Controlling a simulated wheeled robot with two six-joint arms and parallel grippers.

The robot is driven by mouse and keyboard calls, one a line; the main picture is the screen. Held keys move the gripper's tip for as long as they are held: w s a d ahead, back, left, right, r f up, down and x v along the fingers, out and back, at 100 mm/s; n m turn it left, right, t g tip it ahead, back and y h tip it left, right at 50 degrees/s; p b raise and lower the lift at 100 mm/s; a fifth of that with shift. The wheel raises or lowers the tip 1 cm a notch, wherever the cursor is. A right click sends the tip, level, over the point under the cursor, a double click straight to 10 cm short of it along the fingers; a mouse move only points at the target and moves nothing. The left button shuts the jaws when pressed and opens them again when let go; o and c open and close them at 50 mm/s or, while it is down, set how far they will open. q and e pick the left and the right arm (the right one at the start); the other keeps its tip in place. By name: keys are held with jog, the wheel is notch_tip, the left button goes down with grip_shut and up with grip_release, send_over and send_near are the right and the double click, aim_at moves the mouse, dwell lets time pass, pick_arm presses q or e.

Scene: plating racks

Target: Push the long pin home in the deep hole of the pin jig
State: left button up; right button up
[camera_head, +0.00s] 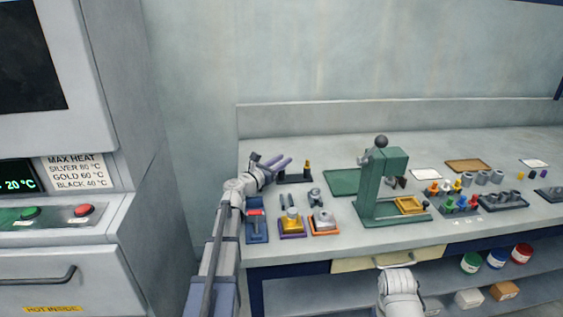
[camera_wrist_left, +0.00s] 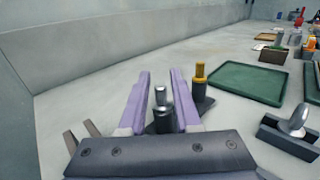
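The pin jig (camera_head: 295,180) is a dark block at the back left of the bench. A gold pin (camera_head: 307,166) stands upright in its right end and also shows in the left wrist view (camera_wrist_left: 200,73). A silver pin (camera_wrist_left: 160,98) stands upright at the jig's other end, in the left wrist view. My left gripper (camera_head: 283,163) is open, with purple fingers. In its wrist view the fingers (camera_wrist_left: 160,73) lie either side of the silver pin, with a gap showing; contact is not visible. Holes and pin depth are hidden. My right gripper is out of view.
A green mat (camera_head: 342,183) and a green press (camera_head: 368,192) stand right of the jig. A blue tray (camera_head: 257,236), purple tray (camera_head: 292,234) and orange tray (camera_head: 324,232) sit in front. Small grey fixtures stand between. The back wall is close behind.

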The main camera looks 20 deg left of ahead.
pick_arm(q)
jog(key=shift+o, duration=1.3)
jog(key=v, duration=0.8)
jog(key=shift+w, duration=0.1)
